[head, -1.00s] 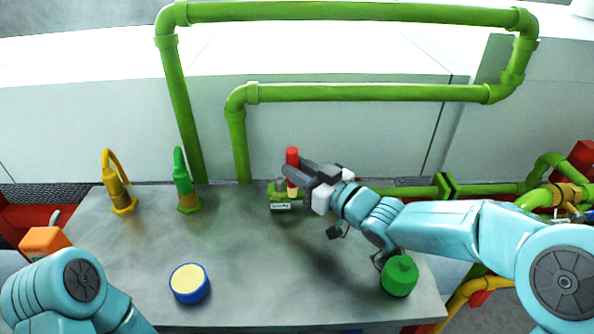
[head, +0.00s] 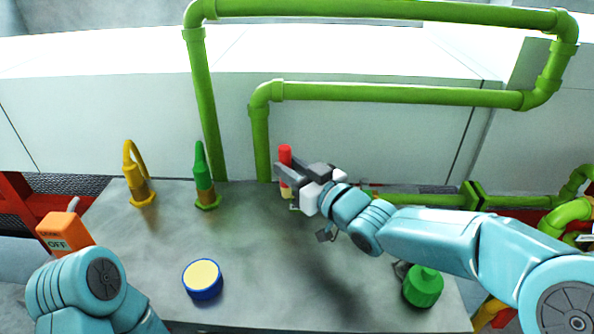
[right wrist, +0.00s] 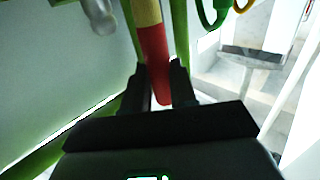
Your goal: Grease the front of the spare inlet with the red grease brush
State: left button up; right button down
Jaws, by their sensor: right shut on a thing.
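The red grease brush (head: 286,153) is upright in my right gripper (head: 284,178), over the back of the grey table in the head view. Its red handle points up and its pale yellow end points down. In the right wrist view the red handle (right wrist: 154,58) is between the two dark fingers, with the yellow part beyond. A small green block with a white label is mostly hidden behind my right gripper. I cannot tell which thing is the spare inlet, as no label naming it is readable. My left arm shows at lower left; its gripper is out of view.
A yellow hooked fitting (head: 139,175) and a green one (head: 203,178) stand at back left. A blue tub (head: 203,279) with a cream top and a green bottle (head: 423,287) stand nearer. Green pipes (head: 395,92) run behind. An orange OFF box (head: 62,232) is at left.

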notch_tip(320, 180, up, 6)
jog(key=p, duration=0.4)
jog(key=shift+p, duration=0.3)
jog(key=shift+r, duration=0.1)
notch_tip(320, 180, up, 3)
jog(key=shift+f+p, duration=0.1)
jog(key=shift+p, duration=0.95)
